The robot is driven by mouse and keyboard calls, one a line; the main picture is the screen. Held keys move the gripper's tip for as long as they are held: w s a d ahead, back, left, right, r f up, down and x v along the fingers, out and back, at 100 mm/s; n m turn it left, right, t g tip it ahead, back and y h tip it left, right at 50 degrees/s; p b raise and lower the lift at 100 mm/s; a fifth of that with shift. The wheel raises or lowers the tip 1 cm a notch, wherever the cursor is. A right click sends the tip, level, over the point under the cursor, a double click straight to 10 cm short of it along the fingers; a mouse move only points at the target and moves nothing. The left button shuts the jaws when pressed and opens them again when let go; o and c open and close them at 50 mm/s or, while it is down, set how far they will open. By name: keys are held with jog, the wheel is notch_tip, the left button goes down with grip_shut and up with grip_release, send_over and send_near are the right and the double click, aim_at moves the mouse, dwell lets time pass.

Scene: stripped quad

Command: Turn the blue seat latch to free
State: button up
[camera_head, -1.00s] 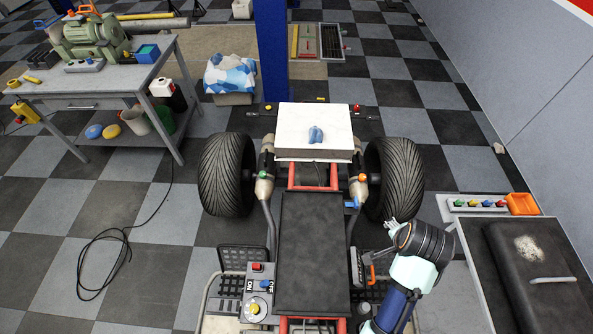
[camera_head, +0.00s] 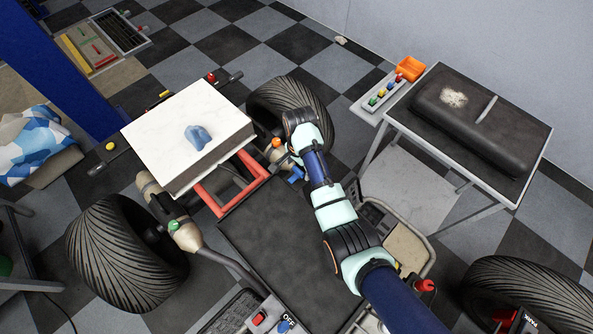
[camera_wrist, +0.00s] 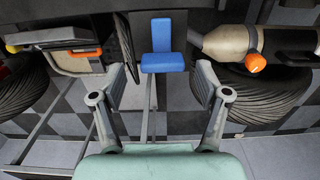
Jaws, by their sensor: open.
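The blue seat latch (camera_wrist: 163,47) is ahead of my gripper in the wrist view, an upright blue plate with a wider block at its lower end. In the head view a small part of the latch (camera_head: 297,174) shows beside the red frame, close to my wrist. My gripper (camera_wrist: 158,82) is open and empty in the wrist view. Its two fingers stand left and right of the latch's line, and the latch appears beyond the tips, apart from them. In the head view my arm hides the fingers.
An orange-capped shock absorber (camera_wrist: 232,45) and a tyre (camera_wrist: 262,92) lie right of the latch. The black seat (camera_head: 285,240) lies beside my arm. A white box (camera_head: 170,115) with a blue lump (camera_head: 198,137) sits on the frame. A side table (camera_head: 392,112) stands right.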

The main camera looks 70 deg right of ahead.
notch_tip(320, 180, down, 2)
jog(key=shift+f, duration=0.1)
jog(key=shift+w, duration=0.1)
jog(key=c, duration=1.2)
jog(key=shift+o, duration=0.2)
